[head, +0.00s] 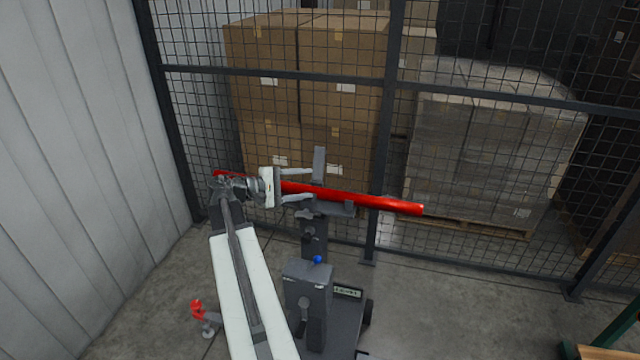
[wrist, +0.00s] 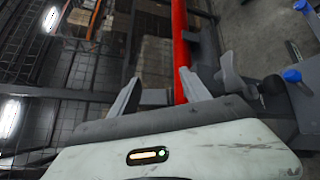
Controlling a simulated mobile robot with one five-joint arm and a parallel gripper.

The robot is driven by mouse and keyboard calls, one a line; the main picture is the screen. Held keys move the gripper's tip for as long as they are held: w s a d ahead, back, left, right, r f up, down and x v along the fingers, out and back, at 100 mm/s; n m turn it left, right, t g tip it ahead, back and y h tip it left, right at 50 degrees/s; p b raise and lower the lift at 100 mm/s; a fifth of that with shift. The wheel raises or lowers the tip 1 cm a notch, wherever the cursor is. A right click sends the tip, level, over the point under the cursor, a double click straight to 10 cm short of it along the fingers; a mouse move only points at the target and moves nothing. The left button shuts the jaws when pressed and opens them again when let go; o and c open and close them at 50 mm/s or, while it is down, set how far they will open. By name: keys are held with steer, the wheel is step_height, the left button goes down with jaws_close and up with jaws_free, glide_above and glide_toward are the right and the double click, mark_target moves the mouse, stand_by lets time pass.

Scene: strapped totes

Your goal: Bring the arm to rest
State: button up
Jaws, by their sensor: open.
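My arm reaches forward from the bottom of the head view, with my gripper (head: 310,184) at its end pointing right. The two fingers are spread apart, with nothing gripped between them. In the wrist view my gripper (wrist: 160,85) also shows a wide gap. A long red bar (head: 375,201) lies across a grey stand (head: 309,284), tilting slightly down to the right. In the head view it passes behind my gripper's body. In the wrist view the red bar (wrist: 180,45) runs close to the right finger; whether they touch I cannot tell.
A dark mesh fence (head: 392,120) stands behind the stand, with stacked cardboard boxes (head: 262,50) and a wrapped pallet load (head: 480,150) beyond it. A pale ribbed wall (head: 80,150) is at left. A small red-topped clamp (head: 197,310) is left of my arm.

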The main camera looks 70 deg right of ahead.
steer(key=shift+w+a+r, duration=0.1)
steer(key=shift+w+r, duration=0.15)
steer(key=w+a+n+t+h, duration=0.25)
steer(key=w+a, duration=0.45)
steer(key=w, duration=0.6)
steer(key=w+a+f+n+t+y+b, duration=0.1)
steer(key=w+a+f+n+t, duration=0.2)
steer(key=w+a, duration=0.45)
steer(key=w+a+f+t+y, duration=0.1)
steer(key=w+a+f+t, duration=0.2)
steer(key=w+a+f, duration=0.45)
steer(key=a+f+t+y, duration=0.1)
steer(key=a+f+y, duration=0.2)
steer(key=a, duration=1)
steer(key=w+a+f+m+t+y, duration=0.1)
steer(key=a+f+y, duration=0.3)
steer(key=a, duration=0.9)
steer(key=a+f+t+y, duration=0.1)
steer(key=a+f+y, duration=0.2)
steer(key=a, duration=1)
steer(key=shift+w+a+f+m+y+b, duration=0.35)
steer(key=shift+a+y, duration=0.05)
steer(key=shift+y, duration=0.35)
